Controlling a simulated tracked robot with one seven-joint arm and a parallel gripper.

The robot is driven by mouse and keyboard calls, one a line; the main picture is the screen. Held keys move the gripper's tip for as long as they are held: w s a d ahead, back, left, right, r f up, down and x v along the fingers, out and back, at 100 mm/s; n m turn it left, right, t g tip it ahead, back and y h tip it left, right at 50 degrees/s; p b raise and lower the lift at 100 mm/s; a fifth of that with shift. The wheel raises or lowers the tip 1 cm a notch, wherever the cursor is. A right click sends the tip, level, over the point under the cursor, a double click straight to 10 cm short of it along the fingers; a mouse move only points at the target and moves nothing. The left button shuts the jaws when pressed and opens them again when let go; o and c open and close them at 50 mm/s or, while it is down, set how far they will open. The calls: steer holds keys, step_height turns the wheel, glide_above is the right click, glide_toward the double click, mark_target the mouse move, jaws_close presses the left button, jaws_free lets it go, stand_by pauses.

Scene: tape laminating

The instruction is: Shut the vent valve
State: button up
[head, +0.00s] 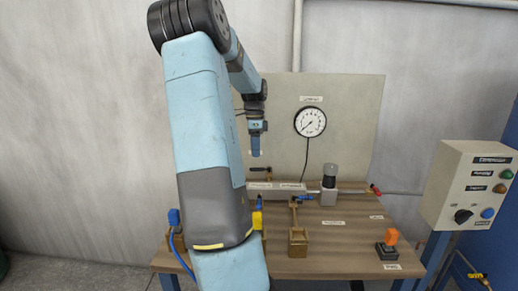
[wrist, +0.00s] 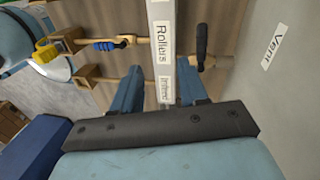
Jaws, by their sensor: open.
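The vent valve is a brass valve with a black lever handle (wrist: 202,42), beside the "Vent" label (wrist: 272,48) on the upright panel. In the wrist view the handle stands across the line of its brass pipe stub (wrist: 221,62). In the head view the small dark lever (head: 259,168) lies roughly level above the manifold. My gripper (head: 255,152) points down just above it. In the wrist view my gripper (wrist: 158,92) is open, its blue fingers apart, with nothing held. The lever is beyond the right finger; I see no contact.
The grey manifold (head: 290,188) passes below the fingers. A blue-handled valve (wrist: 108,45) and a yellow-handled one (wrist: 45,53) branch off it. The regulator (head: 329,182) stands right of it, the gauge (head: 310,122) above. The panel (head: 355,120) rises close behind.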

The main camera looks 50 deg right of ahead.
steer(key=s+a+r, duration=0.3)
steer(key=s+a, duration=0.3)
steer(key=shift+s+r, duration=0.25)
steer(key=shift+r, duration=0.15)
stand_by(0.4)
steer(key=shift+a, duration=0.1)
